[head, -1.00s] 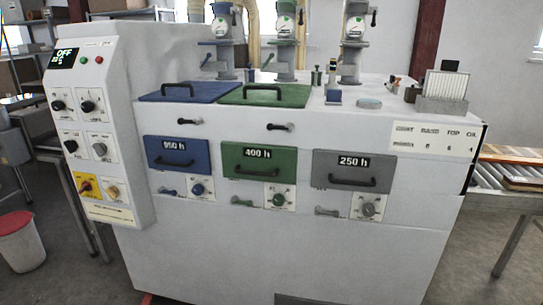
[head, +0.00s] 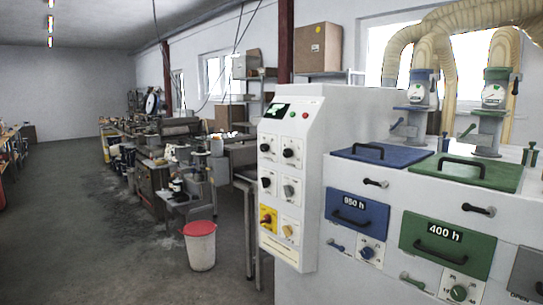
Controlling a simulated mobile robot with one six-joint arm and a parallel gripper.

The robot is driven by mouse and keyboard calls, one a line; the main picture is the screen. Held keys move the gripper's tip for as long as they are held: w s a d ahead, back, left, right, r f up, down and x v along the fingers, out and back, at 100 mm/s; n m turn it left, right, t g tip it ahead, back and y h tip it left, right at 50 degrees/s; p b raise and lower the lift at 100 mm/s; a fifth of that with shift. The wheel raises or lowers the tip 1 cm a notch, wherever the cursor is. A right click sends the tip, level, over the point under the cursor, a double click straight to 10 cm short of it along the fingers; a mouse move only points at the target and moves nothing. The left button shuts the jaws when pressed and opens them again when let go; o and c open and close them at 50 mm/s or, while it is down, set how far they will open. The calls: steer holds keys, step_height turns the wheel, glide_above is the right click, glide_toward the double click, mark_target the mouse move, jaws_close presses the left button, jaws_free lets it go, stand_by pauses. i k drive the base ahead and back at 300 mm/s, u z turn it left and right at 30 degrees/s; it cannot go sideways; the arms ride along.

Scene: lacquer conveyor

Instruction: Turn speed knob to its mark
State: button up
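The white control panel (head: 312,200) stands on the left end of the white machine in the head view. It carries two black knobs in its upper row, an upper left knob (head: 265,147) and an upper right knob (head: 289,153). Below are another black knob (head: 266,182) and a grey knob (head: 289,190). A red switch on a yellow plate (head: 267,217) and a yellow knob (head: 288,231) are at the bottom. The labels and marks are too small to read, so I cannot tell which is the speed knob. My gripper is not in view.
The machine has a blue drawer (head: 357,212) marked 950 h and a green drawer (head: 446,243) marked 400 h, with blue and green lids above. A bin with a red lid (head: 199,229) stands left of the panel. Open floor (head: 80,230) lies further left.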

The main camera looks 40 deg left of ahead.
mark_target(287, 153)
steer(key=z, duration=0.55)
steer(key=k, duration=0.1)
steer(key=u, duration=2.2)
steer(key=k, duration=0.9)
steer(key=z, duration=0.1)
steer(key=i, duration=0.8)
